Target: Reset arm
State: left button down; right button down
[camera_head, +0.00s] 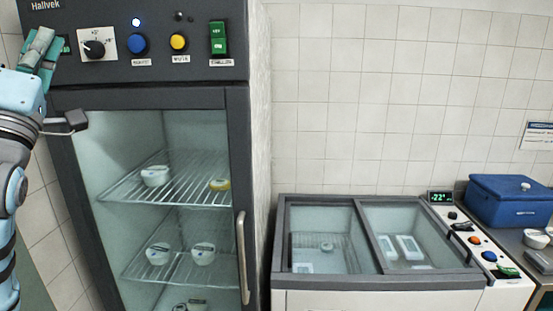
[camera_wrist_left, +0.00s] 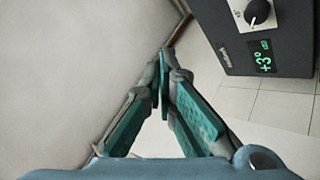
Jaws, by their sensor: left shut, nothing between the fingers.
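My left gripper (camera_head: 42,50) is raised at the upper left of the head view, in front of the left end of the fridge's dark control panel (camera_head: 190,62). In the left wrist view its green-padded fingers (camera_wrist_left: 162,75) meet at the tips with nothing between them. The panel carries a black dial (camera_head: 94,48), a blue button (camera_head: 139,43), a yellow button (camera_head: 179,41) and a green switch (camera_head: 218,38). The wrist view also shows a dial (camera_wrist_left: 257,12) and a green display (camera_wrist_left: 264,58) reading +3°. My right gripper is in neither view.
The tall fridge's glass door (camera_head: 120,150) is shut, with several jars on wire racks inside. A low chest freezer (camera_head: 380,282) with glass lids stands to the right. A blue box (camera_head: 510,205) and a small jar (camera_head: 535,238) stand on the far-right counter.

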pick_arm(q)
jog(key=w+a+f+m+g, duration=0.3)
jog(key=w+f+m, duration=0.2)
jog(key=w+f, duration=0.5)
jog(key=w+a+f+m+g, duration=0.4)
jog(key=w+f, duration=0.3)
jog(key=f, duration=0.8)
notch_tip(320, 180, down, 38)
jog(key=s+d+m+g+h, duration=0.2)
jog(key=s+d+m+g, duration=0.1)
jog(key=m+g, duration=0.25)
jog(key=s+d+f+g+h, duration=0.1)
jog(key=s+d+f+g, duration=0.2)
jog(key=s+f, duration=1)
jog(key=s+d+f+g+h, duration=0.1)
jog(key=s+d+f+g, duration=0.3)
jog(key=s+f, duration=0.9)
jog(key=s+d+f+g, duration=0.1)
jog(key=s+f, duration=0.3)
jog(key=s, duration=0.6)
jog(key=s+d+f+g, duration=0.2)
jog(key=s+d+f, duration=0.2)
jog(key=s, duration=0.6)
jog(key=s+d+f+g+h, duration=0.1)
jog(key=s+f, duration=0.4)
jog(key=s, duration=0.5)
jog(key=shift+s+d+f+m+g, duration=0.35)
jog(key=shift+d+g, duration=0.4)
jog(key=shift+d, duration=0.35)
